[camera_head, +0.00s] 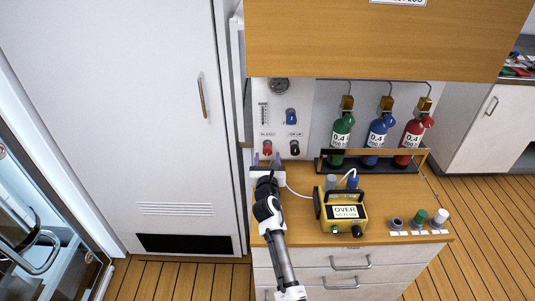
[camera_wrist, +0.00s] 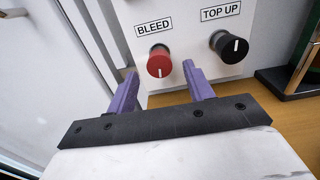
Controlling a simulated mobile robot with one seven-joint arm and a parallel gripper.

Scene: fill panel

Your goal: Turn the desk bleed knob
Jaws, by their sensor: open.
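The red bleed knob (camera_wrist: 160,62) sits on the white wall panel under a "BLEED" label in the wrist view. It has a white mark that points down. In the head view the same knob (camera_head: 267,148) is at the lower left of the panel. My gripper (camera_wrist: 160,82) is open, with its two purple fingers apart. The knob appears between and just beyond the fingertips; I cannot tell whether they touch it. In the head view my gripper (camera_head: 267,160) is just below the knob.
A black "TOP UP" knob (camera_wrist: 229,46) is right of the bleed knob. A blue knob (camera_head: 291,116) and a gauge (camera_head: 279,86) are above. A yellow device (camera_head: 342,211) stands on the desk. Green, blue and red bottles (camera_head: 342,130) stand in a rack (camera_head: 375,167) at right.

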